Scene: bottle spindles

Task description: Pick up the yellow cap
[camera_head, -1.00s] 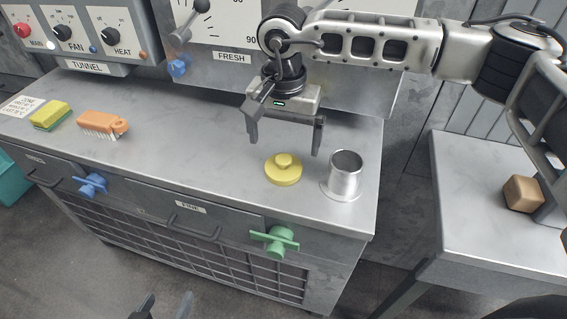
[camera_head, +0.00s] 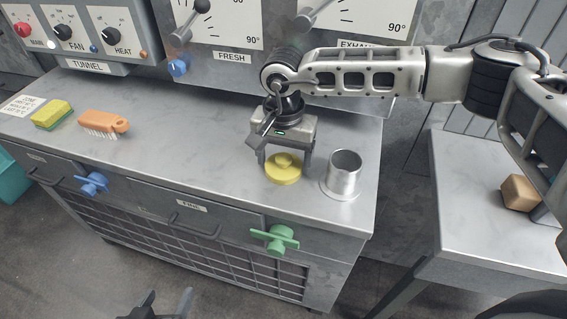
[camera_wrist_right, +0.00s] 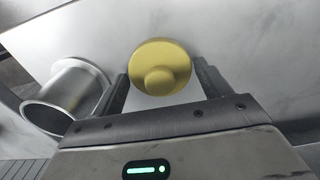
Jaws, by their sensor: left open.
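The yellow cap (camera_head: 284,171) is a round disc with a raised knob, on the grey bench top just left of a metal cup. My right gripper (camera_head: 284,165) is down over it from behind, one finger on each side. In the right wrist view the yellow cap (camera_wrist_right: 160,68) sits between the fingertips of my right gripper (camera_wrist_right: 162,72), which appear to meet its left and right edges. The cap looks level and at bench height. My left gripper (camera_head: 163,303) is open and empty at the bottom edge of the head view, well below the bench.
The open metal cup (camera_head: 343,176) stands close to the right finger; it also shows in the wrist view (camera_wrist_right: 70,95). An orange brush (camera_head: 103,122) and a yellow-green sponge (camera_head: 52,113) lie far left. A green handle (camera_head: 274,239) sticks out in front. The bench middle is clear.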

